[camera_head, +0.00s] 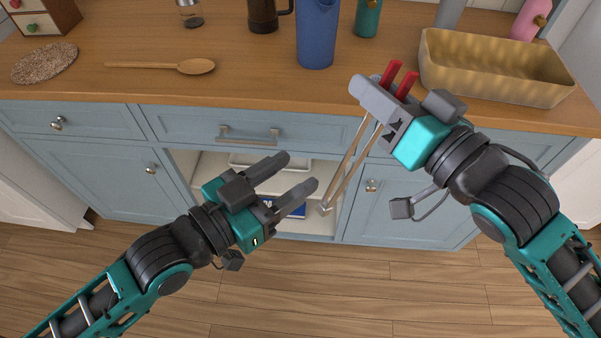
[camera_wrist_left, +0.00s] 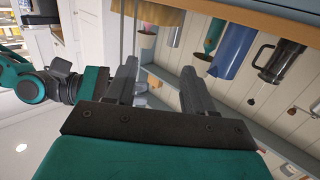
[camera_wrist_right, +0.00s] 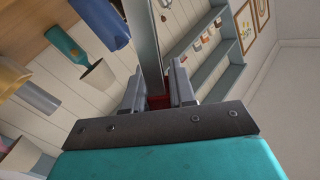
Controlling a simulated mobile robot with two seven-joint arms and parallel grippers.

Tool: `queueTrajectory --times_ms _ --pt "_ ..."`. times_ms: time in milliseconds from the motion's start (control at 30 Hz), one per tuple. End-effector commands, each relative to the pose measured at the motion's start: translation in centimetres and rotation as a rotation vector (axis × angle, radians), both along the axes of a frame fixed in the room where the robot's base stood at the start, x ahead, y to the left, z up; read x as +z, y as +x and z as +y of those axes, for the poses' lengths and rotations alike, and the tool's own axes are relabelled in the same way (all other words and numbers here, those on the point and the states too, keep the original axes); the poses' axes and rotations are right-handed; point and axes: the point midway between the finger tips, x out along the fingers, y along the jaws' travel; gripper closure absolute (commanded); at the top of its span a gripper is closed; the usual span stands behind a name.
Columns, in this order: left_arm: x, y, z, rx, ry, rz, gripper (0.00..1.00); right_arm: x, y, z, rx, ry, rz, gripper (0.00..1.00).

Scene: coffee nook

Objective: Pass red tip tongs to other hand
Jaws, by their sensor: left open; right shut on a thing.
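The red tip tongs (camera_head: 349,165) are held in front of the counter's front edge. Their two red tips (camera_head: 391,72) point up and away, and their metal joined end hangs down and to the left. My right gripper (camera_head: 373,102) is shut on the tongs close below the red tips. In the right wrist view the tongs (camera_wrist_right: 145,45) pass between the fingers, with a bit of red between them. My left gripper (camera_head: 298,175) is open and empty, just left of the joined end and apart from it. Its open fingers also show in the left wrist view (camera_wrist_left: 160,82).
The wooden counter (camera_head: 245,88) holds a wooden spoon (camera_head: 195,67), a blue pitcher (camera_head: 317,35), a dark press (camera_head: 263,15), a teal bottle (camera_head: 368,18) and a tan basket (camera_head: 495,85). An open cabinet shelf (camera_head: 222,178) lies behind the left gripper.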

Motion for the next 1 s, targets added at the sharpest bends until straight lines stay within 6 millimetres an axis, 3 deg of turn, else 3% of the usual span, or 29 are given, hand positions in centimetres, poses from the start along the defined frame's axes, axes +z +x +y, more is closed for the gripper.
queueTrajectory --times_ms 100,300,800,1000 --pt "2.8 -1.7 -1.5 -0.097 -0.033 -0.043 0.47 0.0 0.0 0.0 0.001 0.001 -0.001 1.0" --pt "4.2 -2.5 -2.6 -0.149 -0.057 -0.061 0.47 0.0 0.0 0.0 0.0 0.001 -0.001 1.0" --pt "4.2 2.9 -9.2 -0.147 -0.059 -0.061 0.47 0.0 0.0 0.0 0.001 0.001 -0.001 1.0" --pt "4.1 4.3 -11.0 -0.147 -0.057 -0.059 0.47 0.0 0.0 0.0 0.001 0.001 -0.001 1.0"
